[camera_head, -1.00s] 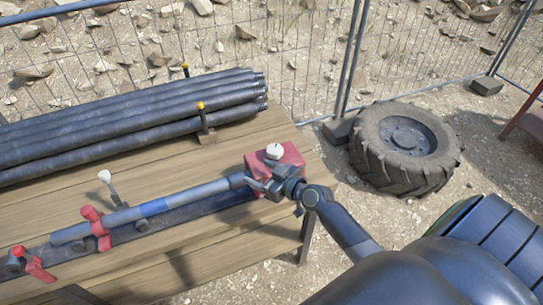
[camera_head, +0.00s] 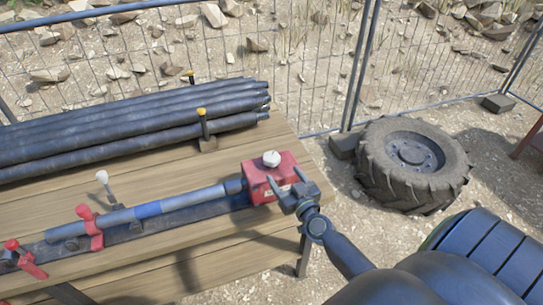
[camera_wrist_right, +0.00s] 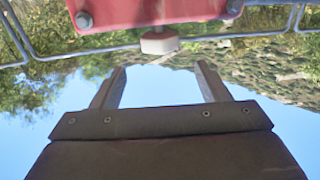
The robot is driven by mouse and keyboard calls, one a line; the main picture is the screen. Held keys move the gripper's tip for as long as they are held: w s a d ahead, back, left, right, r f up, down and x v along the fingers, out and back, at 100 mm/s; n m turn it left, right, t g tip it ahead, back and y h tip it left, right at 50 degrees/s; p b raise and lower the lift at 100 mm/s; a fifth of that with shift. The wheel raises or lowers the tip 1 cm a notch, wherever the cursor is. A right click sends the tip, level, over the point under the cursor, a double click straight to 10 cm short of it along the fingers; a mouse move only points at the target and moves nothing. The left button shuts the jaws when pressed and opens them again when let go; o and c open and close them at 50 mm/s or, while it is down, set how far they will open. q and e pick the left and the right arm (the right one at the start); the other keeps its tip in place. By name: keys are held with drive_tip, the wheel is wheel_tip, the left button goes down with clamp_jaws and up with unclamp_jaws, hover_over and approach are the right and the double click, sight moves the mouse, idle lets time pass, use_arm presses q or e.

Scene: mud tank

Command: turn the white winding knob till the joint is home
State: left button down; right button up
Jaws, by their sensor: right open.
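The white winding knob (camera_head: 271,158) sits on top of the red box (camera_head: 262,184) at the right end of the bench. A grey pipe with a blue band (camera_head: 150,209) lies along a dark rail, its dark end (camera_head: 235,186) meeting the box's left side; I cannot tell how deep it sits. My right gripper (camera_head: 286,178) is open and empty at the box's front right corner, apart from the knob. In the right wrist view the knob (camera_wrist_right: 159,41) shows beyond the open fingers (camera_wrist_right: 161,68), below the red box (camera_wrist_right: 150,13). My left gripper is out of view.
Dark pipes (camera_head: 120,130) are stacked at the back of the wooden bench (camera_head: 225,240), held by yellow-topped posts (camera_head: 202,122). Red clamps (camera_head: 90,226) and a white-topped lever (camera_head: 103,178) stand along the rail. A large tyre (camera_head: 410,165) lies on the ground right of the bench, before a wire fence.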

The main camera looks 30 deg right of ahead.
sight(275, 162)
drive_tip(key=w, duration=0.3)
drive_tip(key=w+d, duration=0.1)
drive_tip(key=w, duration=0.2)
drive_tip(key=w+b, duration=0.1)
drive_tip(key=w, duration=0.2)
drive_tip(key=shift+d+f, duration=0.1)
drive_tip(key=shift+d, duration=0.1)
drive_tip(key=shift+w, duration=0.5)
